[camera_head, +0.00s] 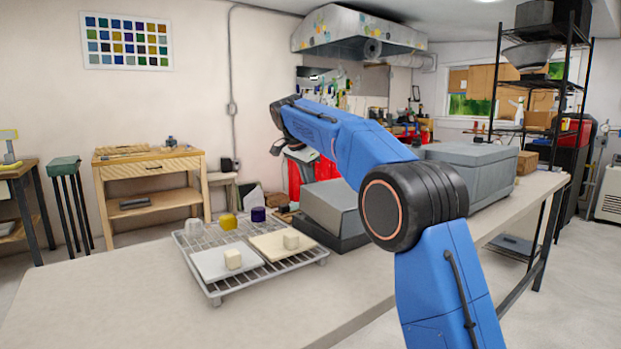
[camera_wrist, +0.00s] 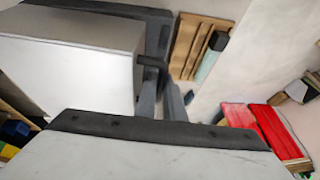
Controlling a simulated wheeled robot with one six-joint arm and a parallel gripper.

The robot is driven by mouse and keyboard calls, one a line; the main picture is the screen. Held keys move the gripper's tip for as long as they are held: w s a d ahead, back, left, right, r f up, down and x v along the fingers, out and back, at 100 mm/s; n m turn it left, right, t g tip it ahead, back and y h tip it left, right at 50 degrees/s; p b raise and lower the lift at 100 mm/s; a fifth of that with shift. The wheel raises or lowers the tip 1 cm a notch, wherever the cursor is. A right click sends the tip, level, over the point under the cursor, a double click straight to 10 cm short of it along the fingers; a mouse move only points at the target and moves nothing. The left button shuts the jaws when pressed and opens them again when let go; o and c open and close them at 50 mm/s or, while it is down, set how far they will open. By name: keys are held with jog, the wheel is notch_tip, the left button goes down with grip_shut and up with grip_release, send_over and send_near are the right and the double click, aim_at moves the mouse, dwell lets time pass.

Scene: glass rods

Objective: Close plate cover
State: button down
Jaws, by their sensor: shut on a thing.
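The grey plate cover (camera_head: 335,205) sits over a dark low base on the table, right of the wire rack. I cannot tell whether its rim rests fully on the base. In the wrist view a pale grey box side, seemingly the cover (camera_wrist: 75,65), fills the upper left. A dark peg-like handle stands out from its right edge. My gripper (camera_wrist: 165,85) appears shut on this handle; the fingers are partly blurred together. In the head view my blue arm reaches over behind the cover, and my gripper's fingertips are hidden there.
A wire rack (camera_head: 215,292) left of the cover holds two pale tiles with small blocks and several small cups. A larger grey box (camera_head: 475,165) stands to the right behind my arm. The table (camera_head: 120,300) is bare at the front and left.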

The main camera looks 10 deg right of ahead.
jog(key=shift+f+g, duration=0.3)
jog(key=shift+f, duration=1.65)
jog(key=shift+f, duration=0.1)
jog(key=c, duration=2.1)
grip_release()
jog(key=shift+f, duration=0.1)
jog(key=shift+v, duration=8.85)
jog(key=shift+s+a, duration=0.1)
